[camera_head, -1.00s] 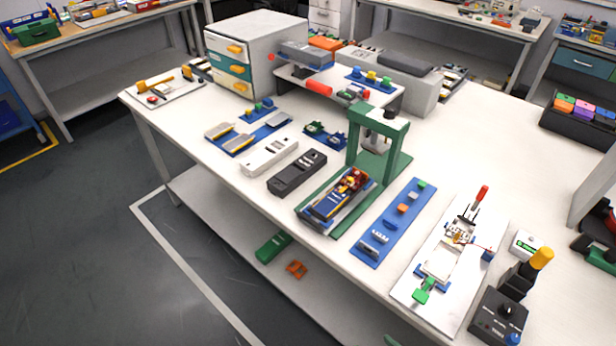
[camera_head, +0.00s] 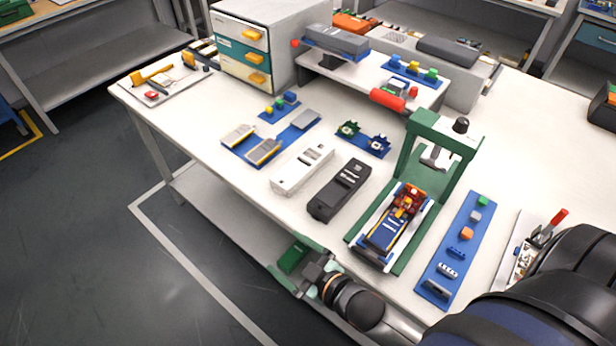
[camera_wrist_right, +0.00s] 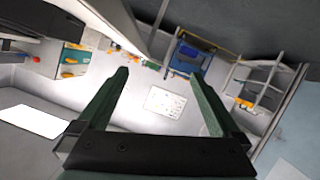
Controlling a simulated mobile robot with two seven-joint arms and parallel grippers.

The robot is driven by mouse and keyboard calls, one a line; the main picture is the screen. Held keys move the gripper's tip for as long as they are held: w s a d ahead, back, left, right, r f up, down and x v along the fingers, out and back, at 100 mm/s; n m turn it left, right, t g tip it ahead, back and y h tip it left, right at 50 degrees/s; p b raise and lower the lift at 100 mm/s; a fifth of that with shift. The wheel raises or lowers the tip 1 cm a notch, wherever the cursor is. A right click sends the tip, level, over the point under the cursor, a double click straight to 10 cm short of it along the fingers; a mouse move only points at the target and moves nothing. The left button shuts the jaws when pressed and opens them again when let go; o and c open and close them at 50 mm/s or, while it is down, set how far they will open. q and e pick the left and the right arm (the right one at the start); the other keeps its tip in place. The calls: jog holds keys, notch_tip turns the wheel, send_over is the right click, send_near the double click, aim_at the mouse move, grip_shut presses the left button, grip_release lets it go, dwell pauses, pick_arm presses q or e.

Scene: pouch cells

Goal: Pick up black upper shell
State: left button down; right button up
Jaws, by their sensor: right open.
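The black upper shell (camera_head: 340,190) lies flat near the front edge of the white table in the head view, between the white shell (camera_head: 303,168) and the green press (camera_head: 440,165). My right gripper (camera_head: 288,258) hangs in the air in front of the table's front edge, apart from the black shell and to its lower left. In the right wrist view its two green fingers (camera_wrist_right: 160,75) are spread wide with nothing between them. That view looks out over the room, and I cannot make out the black shell in it. My left gripper is not in view.
A blue mat (camera_head: 236,149) with grey pouch cells lies left of the shells. A long blue strip (camera_head: 427,280) with small parts lies right of the press. A raised white stand (camera_head: 430,98) and a drawer cabinet (camera_head: 285,45) stand behind.

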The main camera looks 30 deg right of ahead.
jog(key=w+a+r+n+t+y+b, duration=0.1)
jog(key=w+a+r+n+t+y, duration=0.3)
jog(key=r+n, duration=0.5)
jog(key=s+a+r+n+g+y+b, duration=0.25)
jog(key=a+r+n+g+y, duration=0.8)
jog(key=n, duration=0.75)
jog(key=n+g+h+b, duration=0.5)
jog(key=n+h, duration=1.7)
jog(key=n, duration=0.2)
send_near(334, 191)
jog(key=x, duration=0.4)
jog(key=shift+w+d+f, duration=0.15)
jog(key=shift+f, duration=0.1)
jog(key=x, duration=0.5)
jog(key=shift+f, duration=0.25)
jog(key=shift+d+f, duration=0.15)
jog(key=shift+f, duration=0.05)
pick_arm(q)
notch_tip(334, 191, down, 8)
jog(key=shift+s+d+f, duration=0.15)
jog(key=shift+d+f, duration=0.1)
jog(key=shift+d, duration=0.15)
